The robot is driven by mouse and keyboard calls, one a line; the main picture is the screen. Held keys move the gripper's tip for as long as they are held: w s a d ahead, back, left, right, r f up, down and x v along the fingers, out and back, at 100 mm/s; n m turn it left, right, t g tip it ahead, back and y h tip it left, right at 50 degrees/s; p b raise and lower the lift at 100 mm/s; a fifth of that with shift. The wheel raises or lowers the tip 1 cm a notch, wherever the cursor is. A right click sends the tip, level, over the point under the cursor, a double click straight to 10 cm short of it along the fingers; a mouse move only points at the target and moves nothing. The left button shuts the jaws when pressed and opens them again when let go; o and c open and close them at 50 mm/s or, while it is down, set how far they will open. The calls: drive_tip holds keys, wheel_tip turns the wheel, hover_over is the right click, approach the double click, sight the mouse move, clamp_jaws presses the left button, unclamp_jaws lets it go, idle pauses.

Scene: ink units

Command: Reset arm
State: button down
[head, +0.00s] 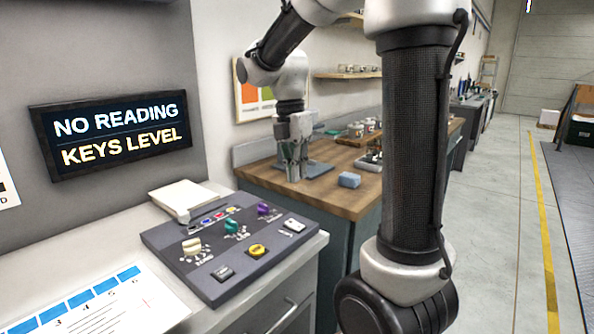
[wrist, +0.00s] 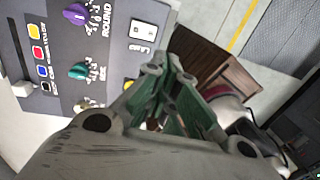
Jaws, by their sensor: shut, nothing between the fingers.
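My gripper (head: 292,165) hangs at the end of my arm with its fingers pointing down. In the head view it appears in front of the wooden counter, to the right of and behind the grey control panel (head: 205,272). In the wrist view my gripper (wrist: 172,72) is shut and empty, with the green inner parts of its fingers showing. The control panel also shows at the upper left of the wrist view (wrist: 110,55), with purple and teal knobs. In the head view the panel carries a cream, a teal and a purple knob and a yellow button. My gripper appears apart from it.
A black display (head: 118,133) reads "NO READING KEYS LEVEL". A numbered sheet (head: 105,305) lies on the white counter, front left. A blue block (head: 349,180) and small jars (head: 362,128) sit on the wooden counter (head: 335,200). Open floor (head: 510,210) lies to the right.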

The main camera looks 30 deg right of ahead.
idle(0.6)
drive_tip(key=s+r+m+t, duration=0.1)
drive_tip(key=s+m+t, duration=0.4)
drive_tip(key=s+m, duration=1.2)
drive_tip(key=m, duration=0.5)
drive_tip(key=shift+d+r+t, duration=0.15)
drive_tip(key=shift+t, duration=0.25)
